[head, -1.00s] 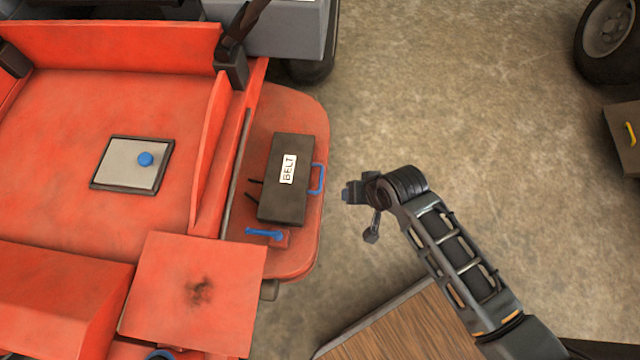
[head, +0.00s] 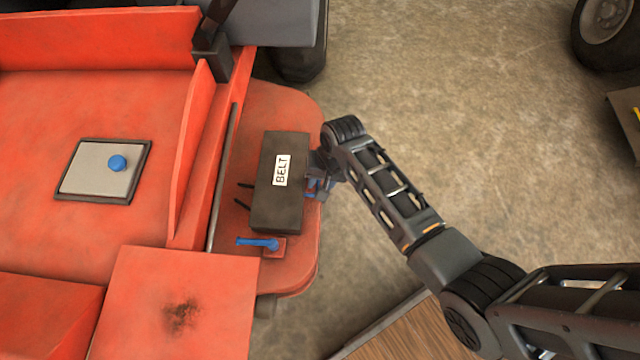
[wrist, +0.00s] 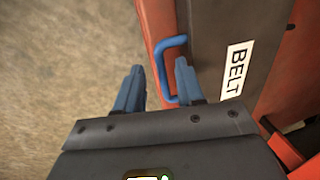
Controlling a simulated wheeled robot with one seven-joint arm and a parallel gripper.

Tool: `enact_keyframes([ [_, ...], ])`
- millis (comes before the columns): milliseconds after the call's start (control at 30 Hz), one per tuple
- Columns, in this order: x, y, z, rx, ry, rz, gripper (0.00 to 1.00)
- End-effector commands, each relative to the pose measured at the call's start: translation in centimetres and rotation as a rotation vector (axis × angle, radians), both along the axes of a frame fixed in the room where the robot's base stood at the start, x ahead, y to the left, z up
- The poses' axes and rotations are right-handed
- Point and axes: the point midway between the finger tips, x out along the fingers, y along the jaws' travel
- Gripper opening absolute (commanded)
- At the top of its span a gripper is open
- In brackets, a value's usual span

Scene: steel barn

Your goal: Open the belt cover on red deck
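The belt cover (head: 265,200) is a dark grey box with a white BELT label, closed on the red deck (head: 300,110). It also fills the right of the wrist view (wrist: 215,50). Its blue U-shaped handle (wrist: 172,42) sticks out from the side facing my arm. My gripper (wrist: 159,72) is open, its two blue fingers apart with the handle's bar appearing between them. I cannot tell whether they touch it. In the head view my gripper (head: 318,182) is beside the cover's right side and mostly hides the handle.
A blue lever (head: 257,243) on a red base sits just below the cover. A grey panel with a blue knob (head: 117,163) lies farther left. A raised red plate (head: 175,305) stands at lower left. A wooden surface (head: 410,330) is at the bottom.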

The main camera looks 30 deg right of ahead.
Motion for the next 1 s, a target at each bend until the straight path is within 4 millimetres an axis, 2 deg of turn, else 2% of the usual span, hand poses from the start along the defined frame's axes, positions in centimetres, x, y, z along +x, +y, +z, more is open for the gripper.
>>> enact_keyframes([
  [33,0.09,0.1,-0.78,0.0,0.0,0.0,0.38],
  [133,0.18,0.2,-1.28,0.0,0.0,0.0,0.38],
  [467,0.2,0.24,-1.45,-0.001,-0.001,0.0,0.37],
  [833,0.18,0.23,-1.44,-0.001,-0.001,0.0,0.02],
  [1000,0.17,0.23,-1.45,-0.001,-0.001,0.0,0.0],
])
